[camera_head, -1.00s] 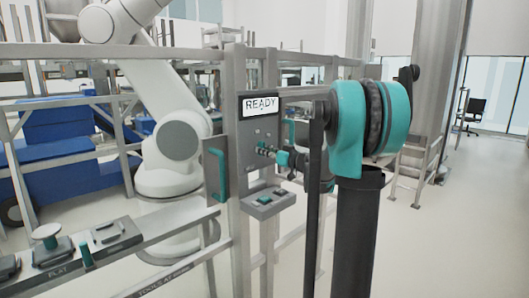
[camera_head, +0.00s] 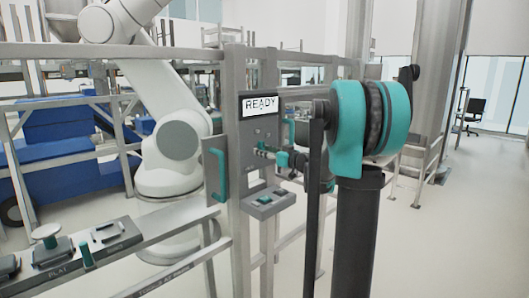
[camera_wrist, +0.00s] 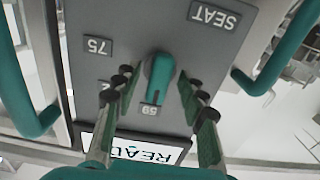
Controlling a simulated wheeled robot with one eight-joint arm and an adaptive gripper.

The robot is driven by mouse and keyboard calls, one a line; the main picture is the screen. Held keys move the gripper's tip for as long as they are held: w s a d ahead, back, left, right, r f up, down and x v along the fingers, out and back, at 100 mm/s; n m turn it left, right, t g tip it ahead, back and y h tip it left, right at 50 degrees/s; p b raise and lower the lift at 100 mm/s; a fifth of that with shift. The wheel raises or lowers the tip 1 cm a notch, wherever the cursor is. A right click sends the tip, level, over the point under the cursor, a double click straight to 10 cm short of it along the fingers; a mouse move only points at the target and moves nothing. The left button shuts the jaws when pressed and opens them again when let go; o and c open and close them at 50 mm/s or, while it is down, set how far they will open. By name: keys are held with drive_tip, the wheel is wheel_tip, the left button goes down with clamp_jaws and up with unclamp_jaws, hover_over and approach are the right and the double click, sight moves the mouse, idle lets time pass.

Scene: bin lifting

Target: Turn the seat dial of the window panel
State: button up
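The seat dial is a teal, elongated knob (camera_wrist: 161,72) on the grey window panel (camera_wrist: 135,25), shown upside down in the wrist view. A 75 label and a SEAT plate are also on the panel. My gripper (camera_wrist: 157,82) is open, with one finger on each side of the dial and a gap to each. In the head view the panel (camera_head: 246,130) stands on the fence post with its READY sign, and my gripper (camera_head: 272,154) is in front of it, hiding the dial.
Teal handles (camera_wrist: 285,45) stand out on both sides of the panel in the wrist view. A rail with fixtures (camera_head: 75,250) runs to the left. A white robot arm (camera_head: 178,140) stands behind the fence.

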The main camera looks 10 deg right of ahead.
drive_tip(key=shift+d, duration=0.1)
drive_tip(key=v, duration=1.1)
drive_tip(key=shift+s+d, duration=0.15)
drive_tip(key=shift+s, duration=0.25)
drive_tip(key=s+a+f+m+g+h, duration=0.1)
drive_tip(key=s+a+f+g+h, duration=0.1)
drive_tip(key=s+a+f+g, duration=0.45)
drive_tip(key=s+a+f+m+g+h, duration=0.1)
drive_tip(key=s+a+f, duration=0.3)
drive_tip(key=s+f, duration=0.55)
drive_tip(key=s+d+f+m+g+h, duration=0.1)
drive_tip(key=s+d+f+m+h, duration=0.1)
drive_tip(key=s+f, duration=0.5)
drive_tip(key=s+d+f+m+g+h, duration=0.2)
drive_tip(key=s+d+f+h, duration=0.3)
drive_tip(key=s+f, duration=0.3)
drive_tip(key=shift+s+d+m+h, duration=0.15)
drive_tip(key=shift+s+m+h, duration=0.15)
drive_tip(key=shift+m, duration=0.4)
